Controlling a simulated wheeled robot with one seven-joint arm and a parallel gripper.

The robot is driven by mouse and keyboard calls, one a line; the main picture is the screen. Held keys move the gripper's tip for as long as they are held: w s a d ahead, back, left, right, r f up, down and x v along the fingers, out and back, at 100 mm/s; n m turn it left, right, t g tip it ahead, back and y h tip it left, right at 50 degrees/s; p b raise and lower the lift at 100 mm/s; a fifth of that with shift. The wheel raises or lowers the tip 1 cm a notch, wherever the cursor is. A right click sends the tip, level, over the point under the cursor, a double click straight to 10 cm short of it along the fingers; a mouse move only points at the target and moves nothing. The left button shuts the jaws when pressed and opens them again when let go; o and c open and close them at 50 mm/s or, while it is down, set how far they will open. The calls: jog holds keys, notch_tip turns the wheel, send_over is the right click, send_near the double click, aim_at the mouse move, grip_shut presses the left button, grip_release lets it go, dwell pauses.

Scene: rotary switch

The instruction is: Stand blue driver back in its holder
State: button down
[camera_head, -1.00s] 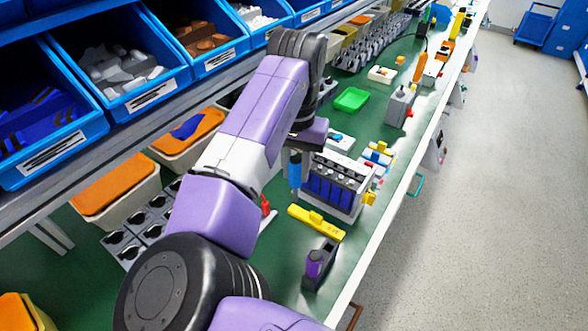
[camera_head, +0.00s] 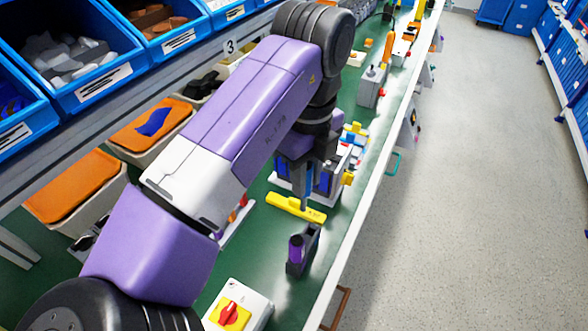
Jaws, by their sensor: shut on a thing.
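My gripper (camera_head: 306,172) hangs from my purple arm in the middle of the view, partly hidden by my wrist. Its fingers are shut on the blue driver (camera_head: 308,184), which hangs about upright with its thin lower end pointing down near the yellow bar. A small black holder (camera_head: 303,256) with a purple thing (camera_head: 296,247) in it stands nearer me, below and apart from my gripper. I cannot tell whether this is the blue driver's holder.
A yellow bar (camera_head: 285,204) lies on the green bench under the gripper. A rack with blue parts (camera_head: 325,180) stands just behind. A white switch box with a red and yellow knob (camera_head: 230,313) is at the front. Orange-lidded bins (camera_head: 72,188) line the left.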

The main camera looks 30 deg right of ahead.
jog(key=m, duration=0.3)
jog(key=s+m, duration=0.1)
jog(key=m, duration=0.1)
jog(key=s+m, duration=0.1)
jog(key=m, duration=0.2)
jog(key=shift+d+r+m, duration=0.1)
jog(key=shift+d+m, duration=0.2)
jog(key=shift+d, duration=0.1)
notch_tip(320, 180, down, 6)
jog(key=b, duration=0.4)
jog(key=shift+f, duration=0.3)
dwell(1.0)
jog(key=shift+f+b, duration=0.35)
notch_tip(320, 180, down, 6)
jog(key=b, duration=0.4)
dwell(1.4)
jog(key=c, duration=1.1)
grip_release()
jog(key=shift+r, duration=0.1)
